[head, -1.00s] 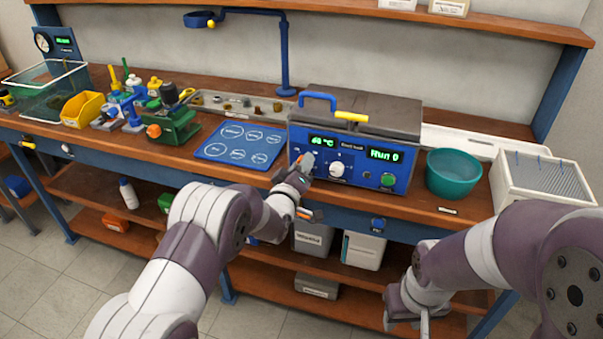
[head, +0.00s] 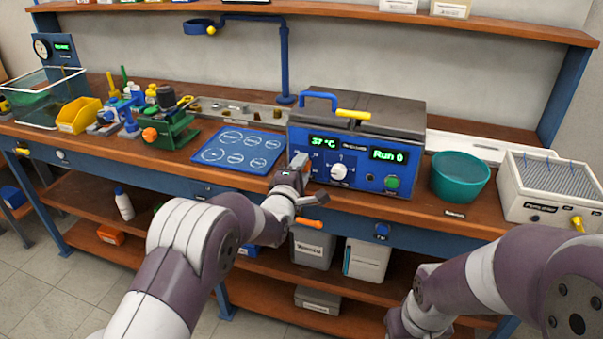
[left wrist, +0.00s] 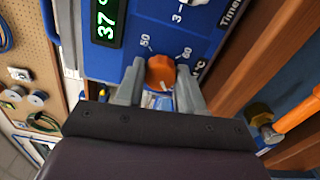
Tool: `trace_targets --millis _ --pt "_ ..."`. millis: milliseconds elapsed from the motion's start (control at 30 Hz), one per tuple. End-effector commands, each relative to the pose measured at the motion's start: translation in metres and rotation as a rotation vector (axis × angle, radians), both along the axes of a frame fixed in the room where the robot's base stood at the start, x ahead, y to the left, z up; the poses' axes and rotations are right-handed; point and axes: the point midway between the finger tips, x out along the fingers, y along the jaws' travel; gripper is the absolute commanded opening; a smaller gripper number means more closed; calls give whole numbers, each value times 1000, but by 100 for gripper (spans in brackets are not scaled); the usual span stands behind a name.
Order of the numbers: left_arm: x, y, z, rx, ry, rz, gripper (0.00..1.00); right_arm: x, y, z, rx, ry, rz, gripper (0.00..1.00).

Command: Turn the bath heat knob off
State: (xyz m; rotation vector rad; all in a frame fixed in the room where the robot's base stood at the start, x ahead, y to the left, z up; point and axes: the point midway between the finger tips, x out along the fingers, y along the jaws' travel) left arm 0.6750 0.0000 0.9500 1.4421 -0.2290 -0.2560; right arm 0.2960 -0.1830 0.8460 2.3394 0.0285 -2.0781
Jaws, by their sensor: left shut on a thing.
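The bath heat knob is the orange dial (left wrist: 160,71) on the blue front panel of the bath unit (head: 408,150). My left gripper (left wrist: 162,77) is shut on it, one finger on each side, in the left wrist view. The markings 50 and 60 show beside the knob; a small pale mark shows near its lower edge. In the head view my left gripper (head: 298,165) is at the panel's left end and hides the knob. The green display (head: 323,142) reads 37 °C. My right arm (head: 480,275) is at the lower right; its fingers are out of view.
A white timer dial (head: 338,172) and a green button (head: 391,182) are right of the gripper. An orange handle (head: 311,224) juts out below the bench edge. A blue mat (head: 238,150) lies left of the unit, and a teal bowl (head: 460,176) stands right.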

Motion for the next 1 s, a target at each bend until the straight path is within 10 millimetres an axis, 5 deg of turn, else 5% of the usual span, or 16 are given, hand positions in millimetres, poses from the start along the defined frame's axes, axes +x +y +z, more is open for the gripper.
trace_targets --millis 767,800,867,1000 --pt "0 0 -1 -92 33 1 7 0 0 -6 0 0 0 43" --pt "0 0 -1 -92 33 1 44 0 0 -6 0 0 0 43" --pt "0 0 -1 -91 33 1 63 0 0 -6 0 0 0 43" --pt "0 0 -1 -92 32 1 63 0 0 -6 0 0 0 43"
